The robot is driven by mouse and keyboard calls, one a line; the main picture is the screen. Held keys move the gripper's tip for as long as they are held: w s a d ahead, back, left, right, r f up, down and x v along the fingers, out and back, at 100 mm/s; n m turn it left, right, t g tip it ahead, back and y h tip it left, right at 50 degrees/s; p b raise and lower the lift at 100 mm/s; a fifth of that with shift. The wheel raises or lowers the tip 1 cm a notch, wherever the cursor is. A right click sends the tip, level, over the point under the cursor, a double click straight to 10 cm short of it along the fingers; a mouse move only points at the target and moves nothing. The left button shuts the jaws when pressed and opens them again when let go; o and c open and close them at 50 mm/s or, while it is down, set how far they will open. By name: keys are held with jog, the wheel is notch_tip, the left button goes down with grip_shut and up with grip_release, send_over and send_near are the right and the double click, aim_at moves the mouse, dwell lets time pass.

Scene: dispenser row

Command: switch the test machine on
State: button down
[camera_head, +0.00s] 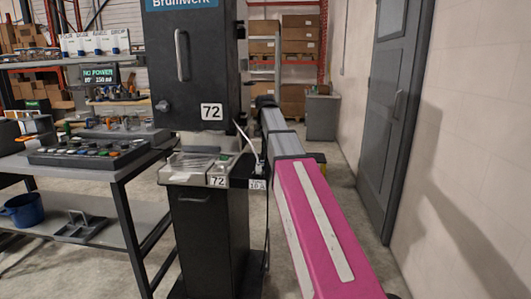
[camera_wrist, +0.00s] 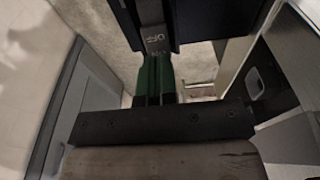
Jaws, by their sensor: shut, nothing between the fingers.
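A tall black cabinet (camera_head: 197,60) marked 72 stands in the middle of the head view, with a blue name sign on top and a handle on its front. A screen (camera_head: 98,75) at the left reads NO POWER. In the head view my gripper is not discernible.
A workbench with a button panel (camera_head: 90,152) and a blue bucket (camera_head: 24,209) stands at the left. A wall with a grey door (camera_head: 384,120) closes off the right. Shelves with boxes (camera_head: 299,45) stand at the back.

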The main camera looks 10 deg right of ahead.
jog(key=shift+f, duration=0.45)
dwell(0.3)
jog(key=shift+r, duration=3.5)
